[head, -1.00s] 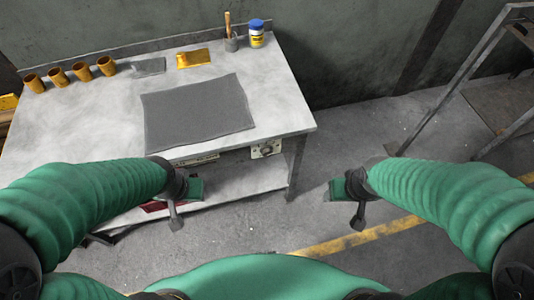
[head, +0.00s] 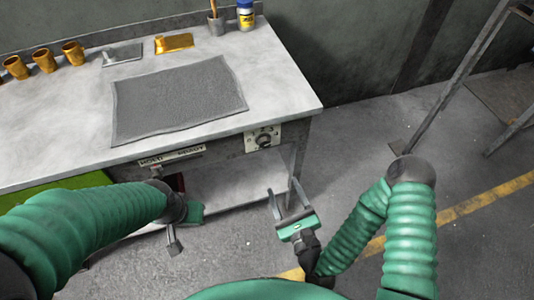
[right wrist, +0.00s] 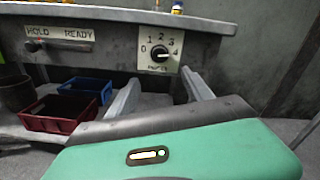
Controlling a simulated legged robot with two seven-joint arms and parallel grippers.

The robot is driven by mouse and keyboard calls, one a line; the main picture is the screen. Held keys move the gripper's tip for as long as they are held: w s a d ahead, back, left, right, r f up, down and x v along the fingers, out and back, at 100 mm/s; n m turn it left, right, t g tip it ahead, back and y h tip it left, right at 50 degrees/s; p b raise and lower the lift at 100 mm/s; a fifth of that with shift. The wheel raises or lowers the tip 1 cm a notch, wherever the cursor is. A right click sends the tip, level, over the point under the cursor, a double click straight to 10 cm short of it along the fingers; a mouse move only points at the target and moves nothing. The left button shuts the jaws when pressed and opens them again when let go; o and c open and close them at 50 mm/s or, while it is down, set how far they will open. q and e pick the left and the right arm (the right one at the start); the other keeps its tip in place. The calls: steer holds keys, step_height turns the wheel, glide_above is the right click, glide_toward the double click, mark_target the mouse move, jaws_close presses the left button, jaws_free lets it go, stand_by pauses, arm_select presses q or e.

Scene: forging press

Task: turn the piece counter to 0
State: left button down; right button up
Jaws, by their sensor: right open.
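The piece counter (head: 263,139) is a pale plate with a round dark knob on the bench's front, near its right corner. In the right wrist view the counter (right wrist: 159,50) shows the numbers 0 to 4 around the knob; I cannot surely tell which number its mark points at. My right gripper (head: 284,190) is open and empty, below and in front of the counter, with its fingers towards the bench. In the right wrist view the fingers (right wrist: 160,78) point towards the bench, below the dial and apart from it. My left gripper (head: 173,245) hangs low at left, its jaws unclear.
A HOLD/READY slider (right wrist: 58,47) is left of the counter. A red bin (right wrist: 58,115) and a blue bin (right wrist: 86,89) are below the bench. The bench (head: 285,85) bears a grey mat (head: 180,98) and several cups. A metal frame (head: 450,90) stands at right. The floor between is clear.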

steer(key=b, duration=0.8)
glide_toward(265, 146)
steer(key=b+x, duration=0.1)
steer(key=x, duration=0.8)
steer(key=shift+w+r, duration=0.15)
steer(key=shift+w, duration=0.05)
steer(key=c, duration=1.2)
steer(key=shift+o, duration=0.2)
